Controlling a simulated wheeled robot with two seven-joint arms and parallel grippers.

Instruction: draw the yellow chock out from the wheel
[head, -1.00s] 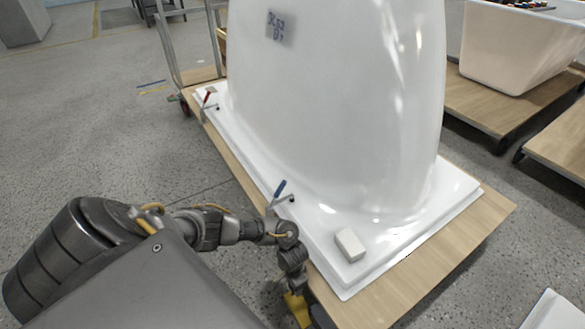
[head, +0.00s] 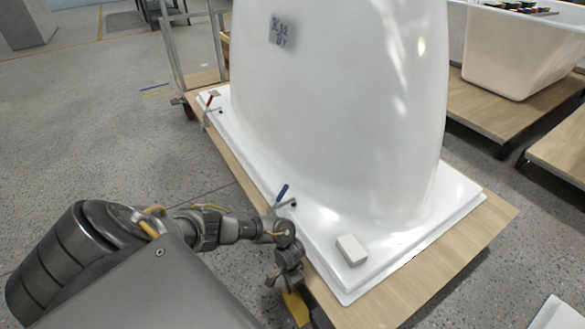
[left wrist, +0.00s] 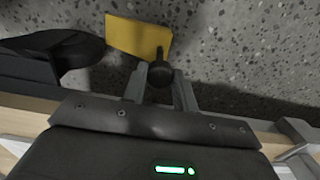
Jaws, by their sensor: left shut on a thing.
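The yellow chock (left wrist: 138,38) lies on the speckled floor in the left wrist view, beside the dark wheel (left wrist: 70,48). Its left edge comes close to the wheel; I cannot tell whether they touch. A dark round knob (left wrist: 160,80) stands at the chock's near right corner. My left gripper (left wrist: 164,84) is shut on this knob, one finger on each side. In the head view the chock (head: 296,308) shows as a yellow patch below my left gripper, at the cart's near left edge, partly covered by my wrist. My right gripper is not in view.
The wooden cart deck (head: 440,265) carries a large white tub shell (head: 340,110) on a white flange. A blue-handled clamp (head: 281,193), a red-handled clamp (head: 210,98) and a white block (head: 351,250) are along it. Open floor (head: 110,150) lies to the left.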

